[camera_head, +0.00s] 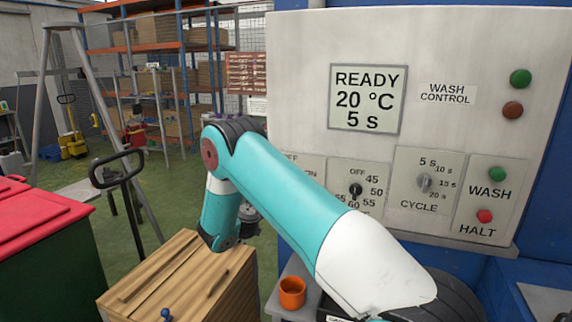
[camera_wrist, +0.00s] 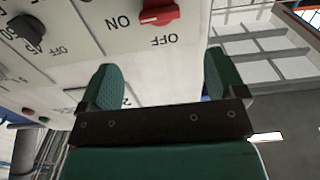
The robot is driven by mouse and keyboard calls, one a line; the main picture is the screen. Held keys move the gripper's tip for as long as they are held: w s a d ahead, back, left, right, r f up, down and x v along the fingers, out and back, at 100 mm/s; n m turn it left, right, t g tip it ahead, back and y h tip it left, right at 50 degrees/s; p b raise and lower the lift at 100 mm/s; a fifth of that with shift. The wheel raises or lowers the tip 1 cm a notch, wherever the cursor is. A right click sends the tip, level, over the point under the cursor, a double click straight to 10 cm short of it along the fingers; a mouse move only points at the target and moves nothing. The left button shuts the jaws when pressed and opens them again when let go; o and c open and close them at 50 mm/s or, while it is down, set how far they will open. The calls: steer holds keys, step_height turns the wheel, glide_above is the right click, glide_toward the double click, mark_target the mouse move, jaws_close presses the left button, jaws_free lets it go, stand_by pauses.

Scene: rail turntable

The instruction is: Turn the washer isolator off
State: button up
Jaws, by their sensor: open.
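The washer isolator is a red rotary knob (camera_wrist: 160,14) on a pale panel, at the top edge of the wrist view, which shows the panel upside down. ON is printed to its left and OFF below it in that picture. The knob lies roughly sideways, with a pale mark at its end on the ON side. My gripper (camera_wrist: 160,82) is open and empty, its two green fingers spread apart. The knob shows beyond the gap between the fingers, apart from them. In the head view my arm hides the knob and my gripper; only part of the isolator's label plate (camera_head: 311,174) shows.
The wash control panel (camera_head: 450,45) carries a READY display (camera_head: 367,98), a temperature dial (camera_head: 355,190), a cycle dial (camera_head: 424,182), and the WASH (camera_head: 497,174) and HALT (camera_head: 485,216) buttons. Below stand an orange cup (camera_head: 292,292) and a wooden crate (camera_head: 180,275).

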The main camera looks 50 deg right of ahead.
steer(key=p+x, duration=0.4)
steer(key=x, duration=0.7)
steer(key=shift+d, duration=0.2)
steer(key=c, duration=0.9)
